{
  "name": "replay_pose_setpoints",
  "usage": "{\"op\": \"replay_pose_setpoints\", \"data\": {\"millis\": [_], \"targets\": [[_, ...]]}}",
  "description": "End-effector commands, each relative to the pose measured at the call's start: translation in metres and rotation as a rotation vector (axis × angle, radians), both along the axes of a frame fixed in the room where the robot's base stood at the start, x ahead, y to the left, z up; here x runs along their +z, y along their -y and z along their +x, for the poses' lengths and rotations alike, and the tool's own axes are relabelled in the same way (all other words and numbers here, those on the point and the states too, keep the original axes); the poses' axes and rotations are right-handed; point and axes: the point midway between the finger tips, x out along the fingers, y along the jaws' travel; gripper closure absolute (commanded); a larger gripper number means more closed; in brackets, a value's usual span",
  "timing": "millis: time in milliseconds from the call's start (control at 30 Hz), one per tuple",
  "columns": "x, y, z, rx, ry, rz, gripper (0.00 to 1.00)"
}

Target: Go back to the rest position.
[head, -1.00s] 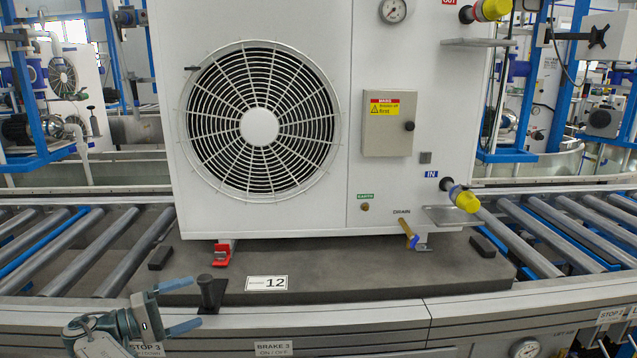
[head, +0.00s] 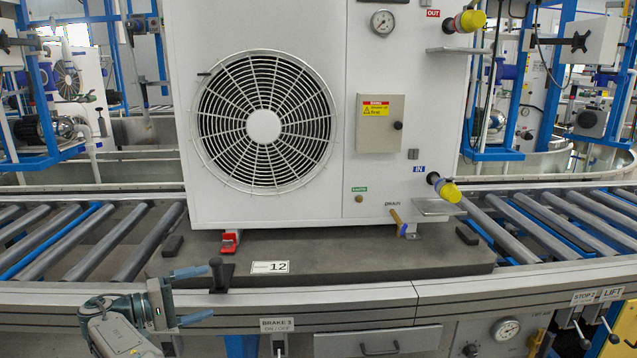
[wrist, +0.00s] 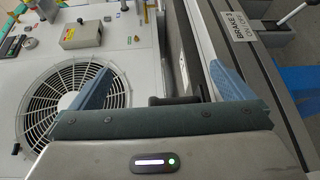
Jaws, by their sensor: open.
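My gripper (head: 194,296) is at the lower left of the head view, in front of the conveyor edge. Its two blue fingers are spread apart with nothing between them. In the wrist view my gripper (wrist: 165,85) also shows open. The white pump unit (head: 300,215) with a round fan grille stands on the pallet.
Roller conveyors (head: 85,240) run to both sides of the pallet. A BRAKE 3 label (head: 277,324) is on the front rail, with a lever below it. More levers (head: 582,335) and a pressure gauge (head: 506,329) are at the lower right. A drawer (head: 378,341) is below the rail.

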Motion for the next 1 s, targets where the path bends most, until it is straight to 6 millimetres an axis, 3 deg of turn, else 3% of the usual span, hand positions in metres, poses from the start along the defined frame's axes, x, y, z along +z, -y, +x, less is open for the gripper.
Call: {"op": "replay_pose_setpoints", "data": {"millis": [167,367,567,767,1000], "targets": [[0.03,0.029,0.021,-0.032,-0.059,0.043,0.0],[0.068,0.077,0.047,-0.076,-0.145,0.119,0.0],[0.123,0.157,0.067,-0.133,-0.267,0.268,0.0],[0.169,0.235,0.06,-0.176,-0.367,0.449,0.0],[0.217,0.314,0.021,-0.21,-0.436,0.683,0.0]]}}
